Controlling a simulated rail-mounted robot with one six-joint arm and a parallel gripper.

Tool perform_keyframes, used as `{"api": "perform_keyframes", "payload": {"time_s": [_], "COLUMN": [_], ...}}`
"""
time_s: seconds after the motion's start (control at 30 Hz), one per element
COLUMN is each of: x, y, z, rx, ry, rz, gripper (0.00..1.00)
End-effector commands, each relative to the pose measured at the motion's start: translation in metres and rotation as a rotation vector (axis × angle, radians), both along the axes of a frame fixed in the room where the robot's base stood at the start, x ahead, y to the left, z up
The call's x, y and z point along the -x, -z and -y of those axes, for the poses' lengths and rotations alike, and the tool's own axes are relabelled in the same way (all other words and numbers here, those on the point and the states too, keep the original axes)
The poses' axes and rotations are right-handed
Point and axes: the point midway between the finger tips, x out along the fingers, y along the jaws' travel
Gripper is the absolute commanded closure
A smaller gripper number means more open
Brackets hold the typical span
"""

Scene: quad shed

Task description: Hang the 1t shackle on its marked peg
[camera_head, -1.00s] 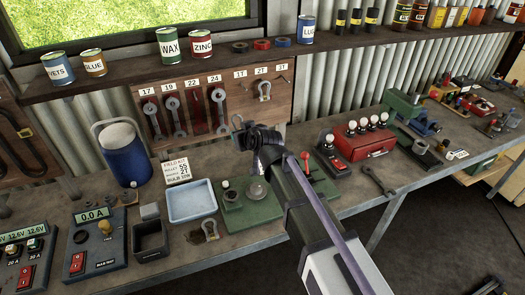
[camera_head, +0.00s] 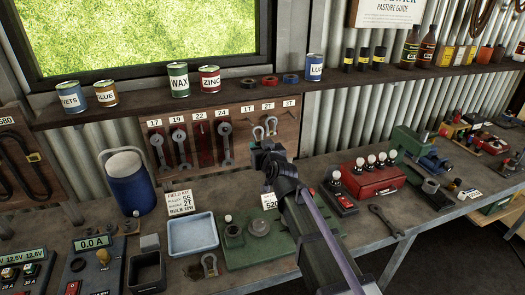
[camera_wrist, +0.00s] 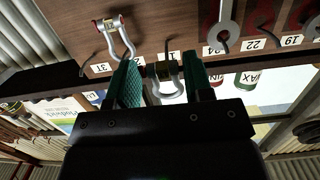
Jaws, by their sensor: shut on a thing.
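My gripper (camera_wrist: 165,85) is shut on a grey metal shackle (camera_wrist: 178,88) with a brass-coloured piece; it is between the green fingers in the wrist view. In the head view my gripper (camera_head: 268,152) is in front of the lower part of the wooden peg board (camera_head: 287,138), below the 1T label (camera_head: 247,109). The held shackle's top (camera_head: 258,133) shows just above it. The wrist view is upside down and shows part of the 1T label (camera_wrist: 172,55) just behind the held shackle. The 1T peg is not clear, and I cannot tell whether the shackle touches it.
Another shackle (camera_head: 272,124) hangs at the 2T place, close to the right of my gripper. The 3T place looks empty. Spanners (camera_head: 224,143) hang left. A shelf (camera_head: 225,100) runs above the board.

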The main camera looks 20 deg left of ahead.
Motion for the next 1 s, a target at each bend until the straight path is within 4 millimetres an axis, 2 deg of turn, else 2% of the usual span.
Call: {"api": "perform_keyframes", "payload": {"time_s": [0.87, 1.0], "x": [-0.057, -0.063], "y": [0.006, 0.013], "z": [-0.042, -0.046], "rx": [0.0, 0.0], "ry": [0.0, 0.0], "rz": [0.0, 0.0], "gripper": [0.77, 0.77]}}
